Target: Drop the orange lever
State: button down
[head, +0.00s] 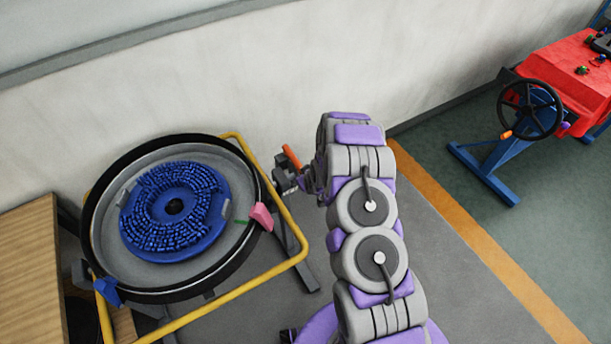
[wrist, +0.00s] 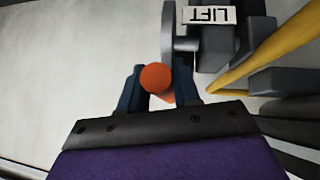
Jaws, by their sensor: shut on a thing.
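The orange lever (head: 291,157) shows in the head view as a short tilted bar on a dark grey mount to the right of the round tank. In the wrist view, the rounded end of the orange lever (wrist: 158,77) sits between the two dark blue fingers of my gripper (wrist: 160,92). My gripper is shut on it. In the head view, my gripper (head: 307,181) is small, beside the lever and partly hidden by my arm. A white LIFT label (wrist: 209,15) appears upside down beside a grey mount in the wrist view.
The round tank (head: 100,230) with a blue brush disc (head: 174,205) stands at left inside a yellow tube frame (head: 240,300). A pale wall rises behind. A wooden box (head: 28,270) is at far left.

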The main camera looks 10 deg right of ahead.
jog(key=shift+s+f, duration=0.2)
jog(key=shift+f, duration=0.05)
jog(key=c, duration=0.9)
grip_release()
jog(key=shift+w, duration=0.1)
jog(key=shift+r, duration=0.1)
jog(key=shift+s+r, duration=0.3)
jog(key=shift+r, duration=0.2)
jog(key=p+v, duration=0.2)
jog(key=v, duration=1.4)
jog(key=shift+s, duration=0.1)
